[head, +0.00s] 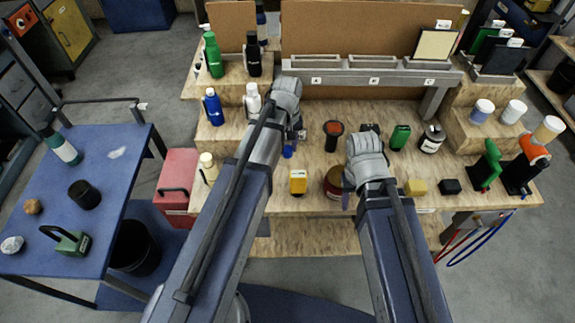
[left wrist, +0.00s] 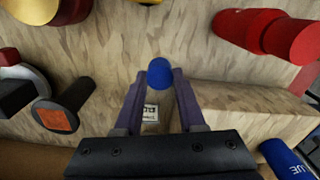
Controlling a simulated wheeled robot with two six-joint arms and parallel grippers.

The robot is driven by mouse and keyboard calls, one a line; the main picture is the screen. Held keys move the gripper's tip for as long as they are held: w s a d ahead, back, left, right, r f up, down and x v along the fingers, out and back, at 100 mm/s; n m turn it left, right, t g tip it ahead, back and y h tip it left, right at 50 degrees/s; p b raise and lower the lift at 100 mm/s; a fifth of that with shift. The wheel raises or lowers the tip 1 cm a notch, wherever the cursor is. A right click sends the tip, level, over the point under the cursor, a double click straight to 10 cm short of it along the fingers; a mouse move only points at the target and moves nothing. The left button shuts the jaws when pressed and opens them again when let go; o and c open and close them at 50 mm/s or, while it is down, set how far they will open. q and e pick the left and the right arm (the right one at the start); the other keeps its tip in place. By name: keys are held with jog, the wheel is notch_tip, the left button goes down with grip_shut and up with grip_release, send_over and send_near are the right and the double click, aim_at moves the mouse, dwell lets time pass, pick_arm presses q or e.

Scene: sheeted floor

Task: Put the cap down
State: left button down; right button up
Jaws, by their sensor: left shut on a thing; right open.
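A small blue cap (left wrist: 160,72) is held between the fingertips of my left gripper (left wrist: 160,84) in the left wrist view. In the head view the blue cap (head: 288,152) shows just below my left gripper (head: 293,140), over the wooden bench (head: 262,206). I cannot tell whether the cap touches the bench top. My right gripper (head: 349,188) is open beside a dark red jar (head: 333,182); its fingers are mostly hidden by its own wrist.
A green canister (head: 400,136) is to the right. Bare wood lies around the cap.

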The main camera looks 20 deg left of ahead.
pick_arm(q)
jog(key=shift+f+b, duration=3.1)
jog(key=shift+f, duration=0.65)
jog(key=shift+r, duration=0.15)
jog(key=c, duration=0.5)
grip_release()
